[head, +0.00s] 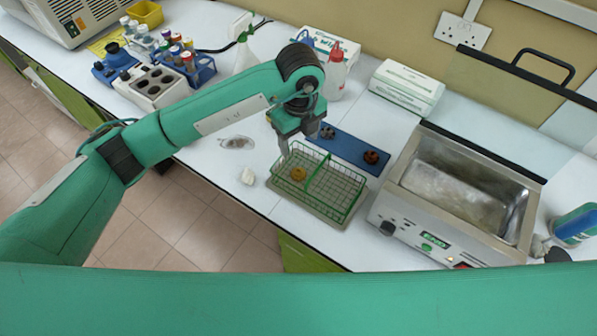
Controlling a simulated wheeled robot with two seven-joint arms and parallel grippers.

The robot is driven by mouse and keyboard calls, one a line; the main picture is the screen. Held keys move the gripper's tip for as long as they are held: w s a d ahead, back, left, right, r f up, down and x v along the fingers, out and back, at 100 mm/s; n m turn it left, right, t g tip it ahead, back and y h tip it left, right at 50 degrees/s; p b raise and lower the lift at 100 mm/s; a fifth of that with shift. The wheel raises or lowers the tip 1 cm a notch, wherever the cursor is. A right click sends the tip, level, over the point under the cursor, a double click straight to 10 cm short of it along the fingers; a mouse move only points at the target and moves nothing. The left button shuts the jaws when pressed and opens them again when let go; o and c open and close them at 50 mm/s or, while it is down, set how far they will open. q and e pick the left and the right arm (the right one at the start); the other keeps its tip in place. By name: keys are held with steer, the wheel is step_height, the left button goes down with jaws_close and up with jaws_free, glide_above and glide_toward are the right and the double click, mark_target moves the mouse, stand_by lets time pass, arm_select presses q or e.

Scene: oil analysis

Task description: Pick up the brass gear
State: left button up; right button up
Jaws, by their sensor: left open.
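The brass gear (298,174) is a small yellow piece lying in the left compartment of a green wire basket (340,190). The basket has a divider and its right compartment looks empty. My left gripper (289,148) points down above the back left part of the basket, a little behind and above the brass gear. It is open, and nothing shows between its fingers. The fingertips are small and partly merge with the basket wires. My right gripper is not in view.
Behind the basket, a blue tray (350,151) holds a grey gear (327,132) and a reddish-brown gear (371,157). A metal bath (455,195) stands to the right. A crumpled white piece (248,177) and a clear dish (237,143) lie left. Bottles and racks stand behind.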

arm_select(q)
steer(key=p, duration=0.2)
glide_above(298, 171)
step_height(298, 171, down, 6)
steer(key=shift+d+f, duration=0.1)
steer(key=shift+d, duration=0.05)
steer(key=shift+f, duration=0.65)
step_height(298, 171, down, 4)
steer(key=p, duration=0.2)
steer(key=shift+f+p, duration=0.2)
steer(key=shift+p, duration=0.2)
steer(key=shift+f, duration=0.4)
steer(key=shift+c, duration=0.7)
steer(key=c, duration=1)
